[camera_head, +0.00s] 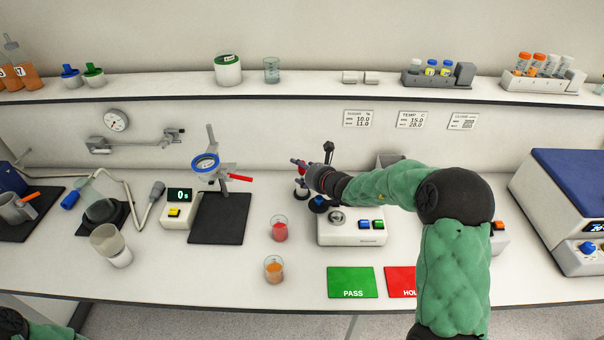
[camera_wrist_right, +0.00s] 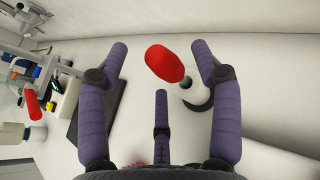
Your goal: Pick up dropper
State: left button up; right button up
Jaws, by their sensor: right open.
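The dropper shows as a red rounded bulb (camera_wrist_right: 165,63) in the wrist view, between the spread purple fingers of my right gripper (camera_wrist_right: 160,48). A gap shows between the bulb and each finger. The part below the bulb is hidden by it or too small to make out. In the head view my right gripper (camera_head: 303,177) is at the back of the bench, left of a white instrument, and its fingers and wrist largely cover the dropper. My right gripper is open and empty. My left gripper is out of view.
The white instrument (camera_head: 350,238) with blue and green buttons stands close beside my right gripper. Beakers of red liquid (camera_head: 280,232) and orange liquid (camera_head: 274,272) stand nearer the front. A green PASS mat (camera_head: 350,282) lies at the front edge. A shelf (camera_head: 320,85) runs above.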

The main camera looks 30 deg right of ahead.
jog(key=shift+w, duration=0.25)
jog(key=shift+c, duration=0.3)
jog(key=c, duration=0.8)
